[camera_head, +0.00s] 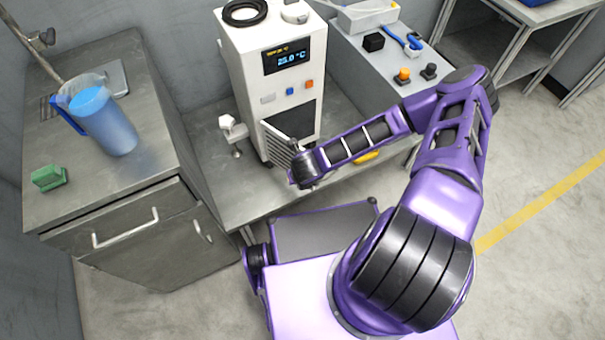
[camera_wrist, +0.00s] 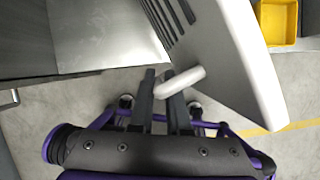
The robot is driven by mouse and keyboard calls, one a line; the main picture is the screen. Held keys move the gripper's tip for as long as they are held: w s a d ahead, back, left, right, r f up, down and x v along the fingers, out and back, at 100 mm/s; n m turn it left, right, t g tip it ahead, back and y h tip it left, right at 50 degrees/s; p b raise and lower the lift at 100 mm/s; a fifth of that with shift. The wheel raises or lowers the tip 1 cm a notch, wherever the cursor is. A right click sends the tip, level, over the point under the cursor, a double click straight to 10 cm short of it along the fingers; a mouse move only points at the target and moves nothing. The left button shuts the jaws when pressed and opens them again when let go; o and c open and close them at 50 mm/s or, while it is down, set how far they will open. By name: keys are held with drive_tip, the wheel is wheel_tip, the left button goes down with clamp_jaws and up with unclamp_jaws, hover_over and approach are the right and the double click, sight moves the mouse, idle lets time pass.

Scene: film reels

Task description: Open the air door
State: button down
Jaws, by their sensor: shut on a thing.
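The white machine (camera_head: 272,40) with a lit display stands on the low bench. Its air door (camera_head: 280,139) is a slatted panel low on the front, and it seems to stand out at an angle beside a dark area. In the wrist view the pale door (camera_wrist: 235,60) with dark slots fills the upper right. Its white bar handle (camera_wrist: 188,79) lies between the fingers of my gripper (camera_wrist: 163,88), which is shut on it. In the head view my wrist hides the fingers and handle.
A yellow bin (camera_wrist: 277,22) is right of the door. A white valve-like fitting (camera_head: 232,127) is left of the machine. A grey cabinet (camera_head: 130,235) with a blue jug (camera_head: 108,125) and green block (camera_head: 50,177) stands at left. A control box (camera_head: 385,68) stands at right.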

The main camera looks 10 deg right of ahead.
drive_tip(key=shift+s+a+m+h+p, duration=0.25)
drive_tip(key=shift+s+a+m+p, duration=0.25)
drive_tip(key=shift+a, duration=0.4)
drive_tip(key=shift+s+a+m+h+p, duration=0.15)
drive_tip(key=shift+s+a+m+h, duration=0.1)
drive_tip(key=shift+a+m, duration=0.55)
drive_tip(key=shift+a, duration=0.1)
drive_tip(key=c, duration=1.2)
unclamp_jaws()
drive_tip(key=shift+f, duration=0.1)
drive_tip(key=shift+o, duration=0.2)
drive_tip(key=d+p+v, duration=0.1)
drive_tip(key=p+v, duration=0.3)
drive_tip(key=v, duration=1.3)
drive_tip(key=shift+a+r, duration=0.3)
drive_tip(key=shift+a, duration=0.2)
drive_tip(key=shift+d, duration=0.15)
